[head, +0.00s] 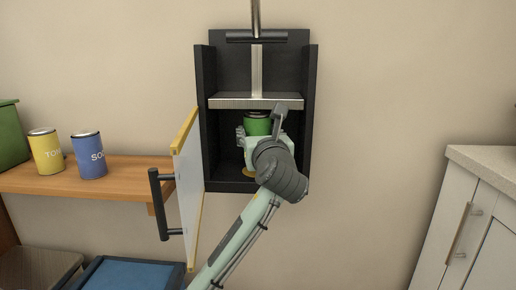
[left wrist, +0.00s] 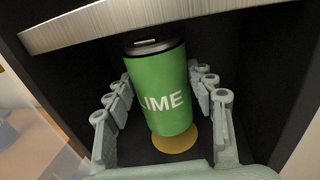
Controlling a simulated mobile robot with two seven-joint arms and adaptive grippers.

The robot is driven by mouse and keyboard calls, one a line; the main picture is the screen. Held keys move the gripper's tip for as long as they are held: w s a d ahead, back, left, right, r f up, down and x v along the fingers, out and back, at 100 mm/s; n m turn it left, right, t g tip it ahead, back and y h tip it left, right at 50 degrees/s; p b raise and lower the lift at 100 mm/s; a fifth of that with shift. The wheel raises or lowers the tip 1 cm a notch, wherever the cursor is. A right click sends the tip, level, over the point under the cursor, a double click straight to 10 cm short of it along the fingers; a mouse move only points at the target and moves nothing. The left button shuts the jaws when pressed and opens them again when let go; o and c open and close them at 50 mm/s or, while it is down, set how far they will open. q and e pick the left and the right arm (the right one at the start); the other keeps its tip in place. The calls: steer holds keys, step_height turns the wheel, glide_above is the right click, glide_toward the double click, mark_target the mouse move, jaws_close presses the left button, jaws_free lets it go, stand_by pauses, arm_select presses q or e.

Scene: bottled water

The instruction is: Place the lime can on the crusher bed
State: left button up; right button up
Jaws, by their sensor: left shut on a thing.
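The green lime can (head: 257,124) is inside the black wall-mounted crusher (head: 201,100), below its metal press plate (head: 255,101). In the left wrist view the lime can (left wrist: 160,88) stands nearly upright, with "LIME" readable on its side. A yellow round bed (left wrist: 176,138) shows under the can's base; whether they touch is hard to tell. My left gripper (head: 257,135) reaches into the crusher from the front. Its fingers (left wrist: 162,105) are on both sides of the can and shut on it. My right gripper is not in view.
The crusher door (head: 187,180) stands open at the left, close to my left arm. A wooden shelf (head: 120,178) holds a yellow can (head: 45,152) and a blue can (head: 89,157). A blue bin (head: 125,273) is below. A white cabinet (head: 490,215) stands at the right.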

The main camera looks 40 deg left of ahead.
arm_select(q)
steer(key=shift+w+a, duration=0.2)
steer(key=shift+f, duration=0.25)
step_height(320, 180, down, 2)
steer(key=shift+f+b, duration=0.25)
steer(key=shift+b, duration=0.2)
steer(key=shift+f, duration=0.3)
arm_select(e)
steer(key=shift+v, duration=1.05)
arm_select(q)
steer(key=shift+f, duration=0.1)
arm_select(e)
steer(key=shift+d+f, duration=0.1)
arm_select(q)
steer(key=o, duration=1)
steer(key=shift+c, duration=0.2)
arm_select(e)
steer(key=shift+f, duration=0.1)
